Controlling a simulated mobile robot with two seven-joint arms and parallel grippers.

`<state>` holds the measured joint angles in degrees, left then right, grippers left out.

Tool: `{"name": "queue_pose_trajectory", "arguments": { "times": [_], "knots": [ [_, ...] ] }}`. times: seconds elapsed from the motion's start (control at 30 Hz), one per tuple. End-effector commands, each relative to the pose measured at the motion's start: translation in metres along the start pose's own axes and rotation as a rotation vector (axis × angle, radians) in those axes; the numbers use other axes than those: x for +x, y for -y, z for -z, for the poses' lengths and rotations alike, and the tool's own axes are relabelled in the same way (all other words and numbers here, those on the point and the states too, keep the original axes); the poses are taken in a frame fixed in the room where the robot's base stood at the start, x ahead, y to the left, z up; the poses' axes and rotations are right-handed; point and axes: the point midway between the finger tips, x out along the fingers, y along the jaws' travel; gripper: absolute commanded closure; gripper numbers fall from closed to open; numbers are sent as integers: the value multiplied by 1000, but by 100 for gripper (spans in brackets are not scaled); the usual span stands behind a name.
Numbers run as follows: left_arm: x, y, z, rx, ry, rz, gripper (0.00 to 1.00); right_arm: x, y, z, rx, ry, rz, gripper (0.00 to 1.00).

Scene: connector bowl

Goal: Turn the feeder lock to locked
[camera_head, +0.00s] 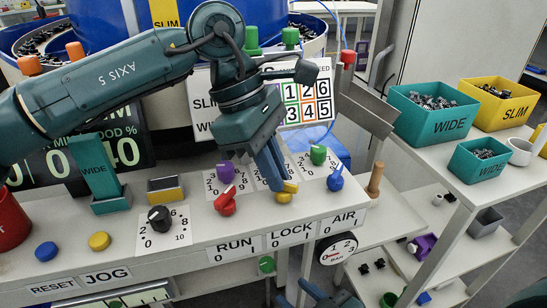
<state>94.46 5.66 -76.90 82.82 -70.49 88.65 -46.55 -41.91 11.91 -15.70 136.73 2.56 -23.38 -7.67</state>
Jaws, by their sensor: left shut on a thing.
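The feeder lock is a yellow knob (284,197) on the console, above the LOCK label (291,233). My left gripper (278,184) points down at it, with its fingers shut on the knob. Yellow parts of the knob show beside and below the fingers. The fingers hide much of the knob and part of its marked plate, so I cannot read its setting. My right gripper (318,293) is low at the bottom edge, below the console and cut off by the frame; its jaw opening is unclear.
Beside the lock are a red knob (225,201) above RUN and a blue knob (335,179) above AIR. Purple (226,172) and green (318,154) knobs stand behind. A black knob (159,218) is to the left. A wooden peg (375,180) stands at the right.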

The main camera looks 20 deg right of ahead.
Motion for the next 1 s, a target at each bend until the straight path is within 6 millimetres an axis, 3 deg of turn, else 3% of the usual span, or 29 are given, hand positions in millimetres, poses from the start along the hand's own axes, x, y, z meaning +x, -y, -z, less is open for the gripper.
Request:
{"name": "queue_pose_trajectory", "arguments": {
  "times": [0.33, 0.83, 0.87, 1.0],
  "knots": [
    [0, -2, 0, 108, -1, 45, 100, -6, -3, 9, 25, -12, -11, 64],
    [0, -2, 0, 123, -2, 49, 100, -6, -4, 10, 27, -15, -13, 64],
    [0, -2, 0, 123, -2, 49, 89, -6, -4, 10, 27, -15, -13, 64],
    [0, -2, 0, 122, -2, 49, 77, -6, -4, 10, 26, -15, -13, 64]
  ]
}}
